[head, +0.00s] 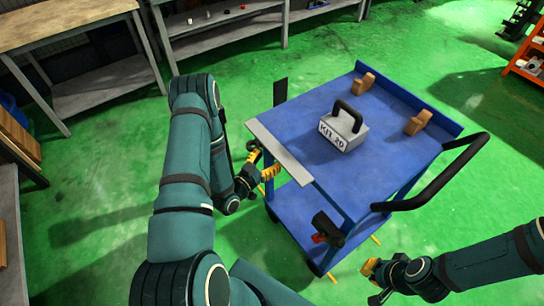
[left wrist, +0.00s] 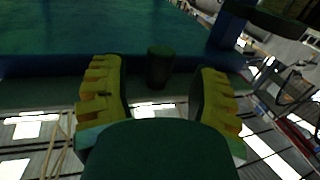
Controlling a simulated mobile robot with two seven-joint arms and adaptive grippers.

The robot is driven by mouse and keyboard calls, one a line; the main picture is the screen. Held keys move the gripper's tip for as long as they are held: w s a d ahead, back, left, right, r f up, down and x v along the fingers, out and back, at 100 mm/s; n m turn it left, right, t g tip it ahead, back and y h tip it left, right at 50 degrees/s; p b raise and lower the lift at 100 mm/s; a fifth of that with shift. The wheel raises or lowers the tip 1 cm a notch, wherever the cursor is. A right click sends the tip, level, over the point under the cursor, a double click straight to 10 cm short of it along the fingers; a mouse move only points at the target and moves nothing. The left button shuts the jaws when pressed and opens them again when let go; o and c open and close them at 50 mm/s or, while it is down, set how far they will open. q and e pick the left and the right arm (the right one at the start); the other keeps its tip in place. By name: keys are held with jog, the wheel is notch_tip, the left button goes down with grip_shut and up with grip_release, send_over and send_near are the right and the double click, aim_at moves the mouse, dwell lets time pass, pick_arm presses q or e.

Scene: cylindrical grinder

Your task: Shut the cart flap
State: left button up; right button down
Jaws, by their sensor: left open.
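The blue cart (head: 300,120) stands in the middle of the head view. A flat grey plate (head: 279,150), which looks like the flap, runs along its left edge and appears to stick out roughly level. My left gripper (head: 267,168) is beside and below this plate, and I cannot tell if they touch. In the left wrist view my left gripper (left wrist: 160,85) is open, with a dark cylinder (left wrist: 160,67) seen between its yellow fingers. My right gripper (head: 371,271) is at the lower right, apart from the cart; its opening is unclear.
A grey box marked KIT 20 (head: 343,132) and two brown blocks (head: 365,82) (head: 418,123) sit on the cart top. A black push handle (head: 440,178) sticks out at right. Workbenches (head: 75,30) stand at the back left. Green floor is clear around the cart.

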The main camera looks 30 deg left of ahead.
pick_arm(q)
jog(key=shift+w+d, duration=0.2)
jog(key=shift+w, duration=0.95)
grip_shut()
